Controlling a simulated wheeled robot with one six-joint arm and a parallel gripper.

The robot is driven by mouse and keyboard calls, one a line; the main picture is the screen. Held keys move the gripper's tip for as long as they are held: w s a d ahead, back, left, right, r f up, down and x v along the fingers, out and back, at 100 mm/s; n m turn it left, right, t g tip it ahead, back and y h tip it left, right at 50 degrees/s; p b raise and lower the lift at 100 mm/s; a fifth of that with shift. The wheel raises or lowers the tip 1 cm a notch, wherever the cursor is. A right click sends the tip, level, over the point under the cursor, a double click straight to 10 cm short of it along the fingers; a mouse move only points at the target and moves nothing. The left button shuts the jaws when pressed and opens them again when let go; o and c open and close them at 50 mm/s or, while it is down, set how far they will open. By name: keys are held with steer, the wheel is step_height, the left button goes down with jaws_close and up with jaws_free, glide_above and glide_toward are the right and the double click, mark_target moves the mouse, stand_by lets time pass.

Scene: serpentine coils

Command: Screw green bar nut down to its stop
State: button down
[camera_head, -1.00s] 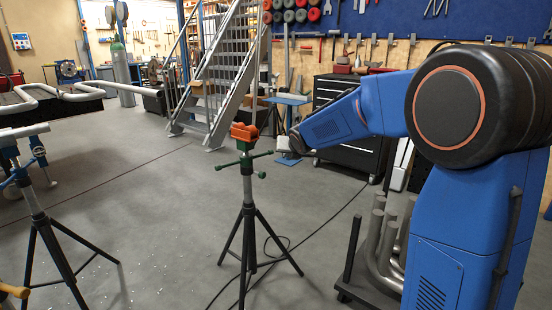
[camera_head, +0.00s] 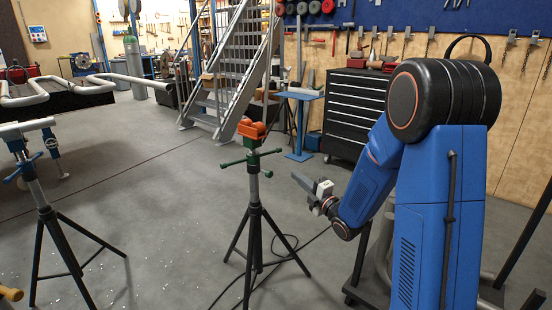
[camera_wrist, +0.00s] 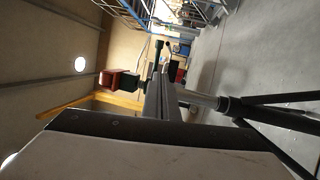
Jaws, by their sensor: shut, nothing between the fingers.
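The green bar nut (camera_head: 252,161) sits on the upright tripod stand, under its orange-red head (camera_head: 252,130), with thin green bars sticking out sideways. My gripper (camera_head: 297,178) is shut and empty, to the right of the nut and a little lower in the picture, with a visible gap between them. In the wrist view the stand lies sideways. Its red head (camera_wrist: 119,81) and a dark green bar (camera_wrist: 158,54) show beyond my gripper fingers (camera_wrist: 159,88), which hide part of the nut. I cannot tell how far the nut is from its stop.
The stand's black tripod legs (camera_head: 257,230) spread on the floor, with a cable beside them. Another tripod stand (camera_head: 42,200) is at the left. A black tool cabinet (camera_head: 352,105), a blue table (camera_head: 300,96) and metal stairs (camera_head: 228,70) stand behind. Floor between the stands is clear.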

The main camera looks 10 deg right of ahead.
glide_toward(272, 153)
steer(key=x, duration=0.6)
steer(key=shift+w+f, duration=0.1)
steer(key=shift+w, duration=0.15)
stand_by(0.3)
steer(key=w, duration=0.2)
steer(key=shift+w, duration=0.25)
stand_by(0.3)
